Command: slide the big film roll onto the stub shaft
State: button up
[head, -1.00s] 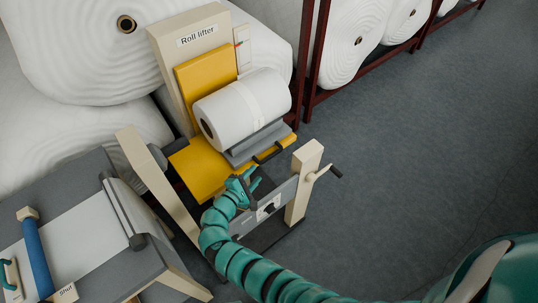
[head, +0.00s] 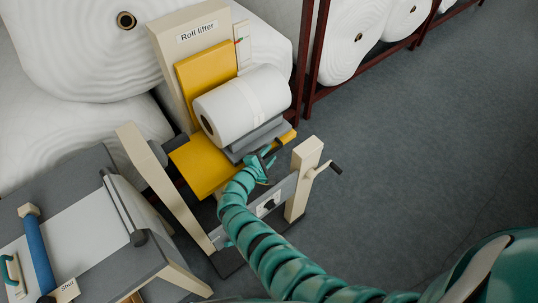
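The big white film roll (head: 245,103) lies on its side on a grey cradle (head: 240,149) on the roll lifter's yellow platform (head: 197,172). Its dark core hole faces left, toward a beige upright (head: 146,160) of the machine frame. A dark stub (head: 176,144), perhaps the stub shaft, shows between that upright and the platform and is apart from the roll. My teal gripper (head: 264,164) is at the dark handle (head: 273,149) on the cradle's front. I cannot tell whether its fingers are closed around the handle.
The roll lifter's beige column (head: 193,53) stands behind the roll. A post with a crank (head: 335,167) is right of my arm. A grey table (head: 75,185) with a blue roller (head: 38,255) is at left. The floor at right is clear.

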jog(key=shift+w+d, duration=0.2)
jog(key=shift+w, duration=0.05)
grip_shut()
jog(key=s+a+b, duration=0.3)
jog(key=s+a, duration=0.6)
jog(key=a, duration=0.3)
jog(key=shift+s+f, duration=0.15)
jog(key=shift+s, duration=0.1)
jog(key=shift+a, duration=0.15)
grip_release()
jog(key=shift+s+a, duration=0.1)
